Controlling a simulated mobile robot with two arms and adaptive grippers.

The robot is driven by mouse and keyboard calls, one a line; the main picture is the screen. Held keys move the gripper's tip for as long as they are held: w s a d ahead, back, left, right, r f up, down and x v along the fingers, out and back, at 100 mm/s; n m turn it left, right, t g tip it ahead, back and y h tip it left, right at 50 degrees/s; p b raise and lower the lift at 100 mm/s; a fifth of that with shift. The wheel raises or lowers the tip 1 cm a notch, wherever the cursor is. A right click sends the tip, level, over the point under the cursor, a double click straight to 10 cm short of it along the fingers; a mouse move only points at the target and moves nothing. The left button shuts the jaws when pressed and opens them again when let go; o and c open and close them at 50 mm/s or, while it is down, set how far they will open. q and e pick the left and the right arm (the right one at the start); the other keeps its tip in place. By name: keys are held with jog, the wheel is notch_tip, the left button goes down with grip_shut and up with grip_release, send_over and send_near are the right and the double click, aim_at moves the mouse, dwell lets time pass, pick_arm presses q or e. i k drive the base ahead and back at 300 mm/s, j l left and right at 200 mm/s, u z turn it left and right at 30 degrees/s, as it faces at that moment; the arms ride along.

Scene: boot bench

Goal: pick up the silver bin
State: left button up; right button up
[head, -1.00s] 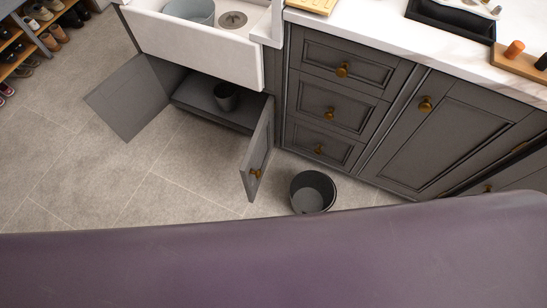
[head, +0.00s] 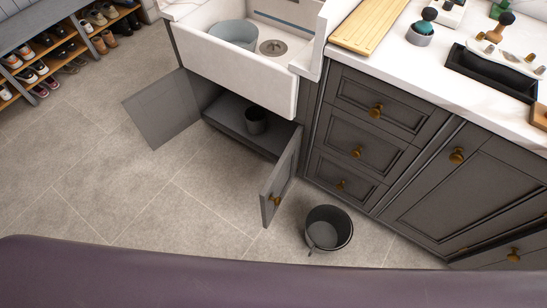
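A dark grey bin (head: 328,229) with a thin handle stands upright and open-topped on the floor in front of the drawers, just right of the open cabinet door. It looks empty. A smaller dark grey container (head: 254,121) stands inside the open cabinet under the sink. Both look dark grey; I cannot tell which one is the silver bin. Neither of my grippers shows in the head view.
Two cabinet doors stand open, the left (head: 160,108) and the right (head: 277,191), jutting over the floor. A white sink (head: 240,70) holds a grey-blue basin (head: 234,34). A shoe rack (head: 62,52) is at upper left. The tiled floor (head: 140,195) at left is clear.

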aim_at(255, 115)
jog(key=i+j, duration=0.15)
jog(key=j, duration=0.25)
jog(key=i+j, duration=0.15)
jog(key=j, duration=0.25)
jog(key=i+j, duration=0.15)
jog(key=j, duration=0.25)
jog(key=i+j, duration=0.1)
jog(key=j, duration=0.3)
